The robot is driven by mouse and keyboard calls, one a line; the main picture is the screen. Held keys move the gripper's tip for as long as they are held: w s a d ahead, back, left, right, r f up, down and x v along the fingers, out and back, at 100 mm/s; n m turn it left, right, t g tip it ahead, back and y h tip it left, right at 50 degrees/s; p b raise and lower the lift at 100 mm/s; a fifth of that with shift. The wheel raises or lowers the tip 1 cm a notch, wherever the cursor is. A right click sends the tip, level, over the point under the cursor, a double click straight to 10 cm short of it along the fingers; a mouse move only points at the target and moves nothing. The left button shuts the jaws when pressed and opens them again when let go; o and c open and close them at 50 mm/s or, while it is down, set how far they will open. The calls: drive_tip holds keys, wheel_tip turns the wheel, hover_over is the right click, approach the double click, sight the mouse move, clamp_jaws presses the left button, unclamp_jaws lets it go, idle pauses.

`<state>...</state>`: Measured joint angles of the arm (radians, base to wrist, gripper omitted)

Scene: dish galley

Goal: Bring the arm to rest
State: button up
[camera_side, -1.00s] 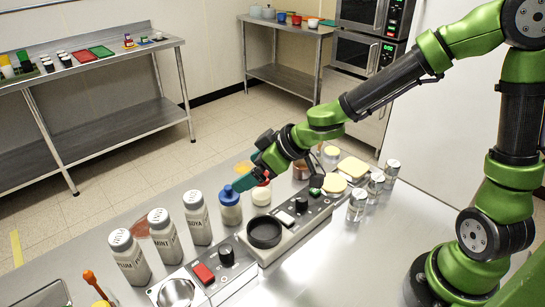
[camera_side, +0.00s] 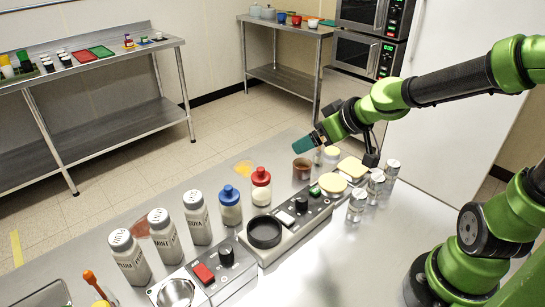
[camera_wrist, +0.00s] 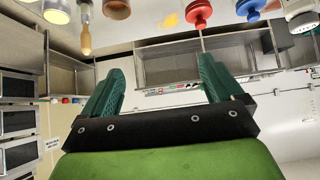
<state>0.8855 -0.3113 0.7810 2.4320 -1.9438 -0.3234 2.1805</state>
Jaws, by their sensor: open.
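My gripper (camera_side: 308,143) is raised above the far part of the steel table (camera_side: 225,170), near a brown cup (camera_side: 302,169), and appears apart from everything. In the wrist view my gripper (camera_wrist: 160,88) shows two teal fingers spread wide with nothing between them. My arm is bent, with its forearm reaching in from the right.
Below stand a red-capped bottle (camera_side: 261,187), a blue-capped bottle (camera_side: 230,207), several grey shakers (camera_side: 165,237) and glass jars (camera_side: 357,204). A device with a black ring (camera_side: 264,232) and a red-button device (camera_side: 203,274) lie in front. Ovens (camera_side: 362,52) stand behind.

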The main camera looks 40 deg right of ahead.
drive_tip(key=shift+d, duration=0.25)
drive_tip(key=s+d+r+m+h, duration=0.2)
drive_tip(key=s+d+r+h, duration=0.1)
drive_tip(key=d+h, duration=0.15)
drive_tip(key=s+d+r+m+h, duration=0.2)
drive_tip(key=s+d+r+h, duration=0.1)
drive_tip(key=d, duration=0.3)
drive_tip(key=s+a+g+y, duration=0.1)
drive_tip(key=s+a+y, duration=0.2)
drive_tip(key=a, duration=0.4)
drive_tip(key=s+a+y, duration=0.4)
drive_tip(key=a+y, duration=0.2)
drive_tip(key=a, duration=0.1)
drive_tip(key=shift+s+f+g, duration=0.15)
drive_tip(key=shift+g, duration=0.25)
